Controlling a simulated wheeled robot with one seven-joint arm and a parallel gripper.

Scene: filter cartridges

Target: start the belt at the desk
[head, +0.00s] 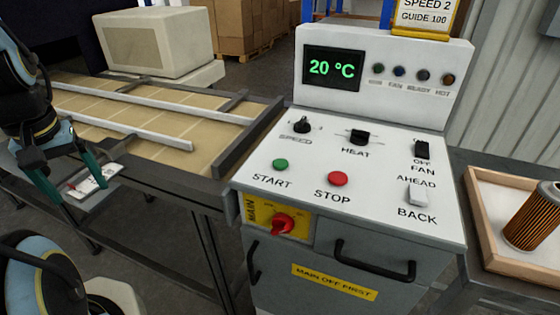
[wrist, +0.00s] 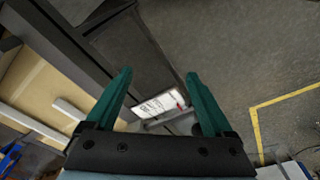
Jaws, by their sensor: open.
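The control desk (head: 370,230) stands right of centre in the head view. Its top carries a green START button (head: 280,164), a red STOP button (head: 338,179), a SPEED knob (head: 301,124), a HEAT knob (head: 359,137), a black FAN switch (head: 422,150) and a white AHEAD/BACK switch (head: 418,194). A red MAIN switch (head: 283,224) sits on a yellow plate on the front; its setting is too small to read. The display (head: 333,68) reads 20 °C. The belt (head: 170,130) lies left of the desk. My gripper (head: 80,191) is open and empty at the left, away from the buttons.
A sign (head: 425,16) above the desk reads SPEED 2, GUIDE 100. A label (head: 334,282) reads MAIN OFF FIRST. Pale guide rails (head: 150,103) run along the belt. A small white card (wrist: 160,103) lies beyond my fingers. A tray (head: 490,257) with a filter cartridge (head: 533,215) stands right.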

